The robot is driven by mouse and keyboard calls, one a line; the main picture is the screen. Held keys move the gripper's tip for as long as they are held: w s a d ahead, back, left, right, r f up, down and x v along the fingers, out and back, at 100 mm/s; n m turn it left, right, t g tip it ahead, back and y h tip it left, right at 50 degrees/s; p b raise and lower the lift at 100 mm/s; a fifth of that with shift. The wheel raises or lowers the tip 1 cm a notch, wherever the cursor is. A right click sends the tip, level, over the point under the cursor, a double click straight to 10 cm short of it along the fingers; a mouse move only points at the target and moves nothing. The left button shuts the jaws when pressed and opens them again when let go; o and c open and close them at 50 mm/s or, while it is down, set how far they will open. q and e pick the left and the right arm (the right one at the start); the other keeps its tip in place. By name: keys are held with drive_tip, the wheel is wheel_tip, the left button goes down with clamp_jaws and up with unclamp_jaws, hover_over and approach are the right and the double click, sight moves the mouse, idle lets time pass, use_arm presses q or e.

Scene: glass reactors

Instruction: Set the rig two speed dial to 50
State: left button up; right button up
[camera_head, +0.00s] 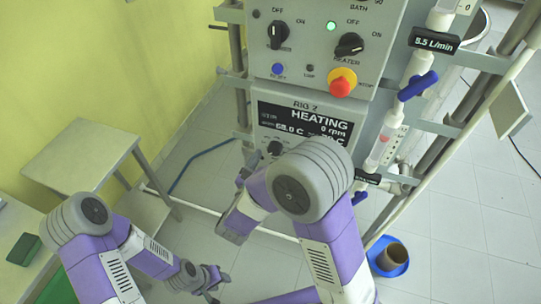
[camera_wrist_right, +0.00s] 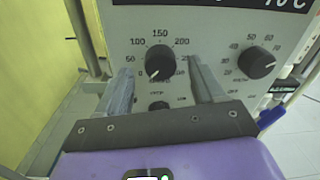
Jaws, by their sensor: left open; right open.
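The rig two panel (camera_head: 262,128) has a display reading HEATING and 0 rpm. Its left black dial (camera_head: 275,148) is the one with a scale from 0 through 50, 100, 150 and 200. In the right wrist view this speed dial (camera_wrist_right: 160,60) has its white pointer mark turned to the lower left, near 0. My right gripper (camera_wrist_right: 162,74) is open, with one finger on each side of the speed dial; I cannot tell whether they touch it. In the head view my right arm hides part of the panel. My left gripper (camera_head: 211,286) is open and empty, low over the floor.
A second dial (camera_wrist_right: 256,62), with a scale in tens, sits to the right. Above are two switch knobs and a red emergency button (camera_head: 342,84). Glass tubing with blue valves (camera_head: 418,86) stands at right. A small table (camera_head: 80,150) is at left, a blue bowl (camera_head: 388,268) on the floor.

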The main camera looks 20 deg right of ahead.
drive_tip(key=shift+x, duration=0.95)
drive_tip(key=c, duration=1.1)
drive_tip(key=shift+o, duration=0.2)
drive_tip(key=m+b, duration=0.4)
drive_tip(key=shift+s+f, duration=0.1)
drive_tip(key=shift+f, duration=0.1)
drive_tip(key=shift+d+r+m+b, duration=0.1)
drive_tip(key=shift+m+b, duration=2.2)
drive_tip(key=shift+b, duration=0.15)
